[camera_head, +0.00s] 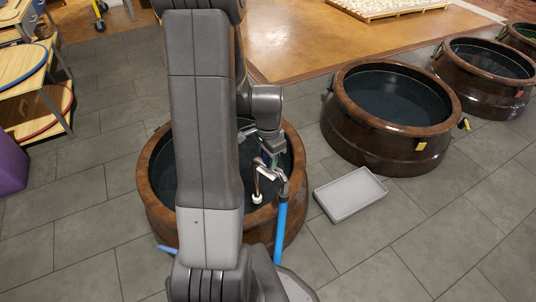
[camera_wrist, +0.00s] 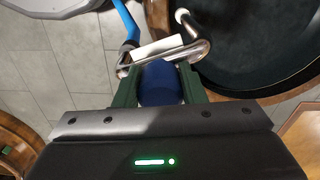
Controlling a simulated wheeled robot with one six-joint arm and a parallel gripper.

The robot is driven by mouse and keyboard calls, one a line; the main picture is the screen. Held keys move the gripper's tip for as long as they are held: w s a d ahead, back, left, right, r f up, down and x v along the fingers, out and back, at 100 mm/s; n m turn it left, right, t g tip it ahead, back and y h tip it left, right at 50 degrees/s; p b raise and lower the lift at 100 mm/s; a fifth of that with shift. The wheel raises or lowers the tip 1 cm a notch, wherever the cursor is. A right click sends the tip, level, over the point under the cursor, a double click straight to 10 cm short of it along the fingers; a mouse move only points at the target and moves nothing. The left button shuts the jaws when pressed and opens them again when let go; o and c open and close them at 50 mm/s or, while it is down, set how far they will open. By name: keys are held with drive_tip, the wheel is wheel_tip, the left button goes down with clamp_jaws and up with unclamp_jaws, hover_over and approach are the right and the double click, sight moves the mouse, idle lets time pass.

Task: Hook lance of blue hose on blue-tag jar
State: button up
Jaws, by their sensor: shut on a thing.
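My gripper (camera_head: 268,158) is above the near brown jar (camera_head: 152,192). In the wrist view, its green fingers (camera_wrist: 161,76) are shut on the dark blue grip of the lance (camera_wrist: 160,88). The lance's bent metal tube (camera_head: 256,178) carries a white plate and ends in a white tip, which is over the jar's dark opening. The blue hose (camera_head: 281,232) runs down from the lance outside the jar, and shows in the wrist view (camera_wrist: 127,20). I cannot tell whether the hook touches the rim. No blue tag shows on this jar; my arm hides much of it.
A yellow-tag jar (camera_head: 345,104) stands to the right, with a red-tag jar (camera_head: 462,80) and another jar (camera_head: 513,29) beyond. A light grey tray (camera_head: 325,204) lies on the floor between the near jars. Wooden shelving (camera_head: 30,85) stands at left.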

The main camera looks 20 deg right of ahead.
wheel_tip(320, 180, down, 22)
drive_tip(key=b, duration=1.5)
drive_tip(key=shift+r, duration=0.2)
drive_tip(key=shift+a, duration=0.1)
drive_tip(key=shift+f+b, duration=0.5)
drive_tip(key=shift+b, duration=0.1)
drive_tip(key=shift+f, duration=0.1)
drive_tip(key=shift+f, duration=0.25)
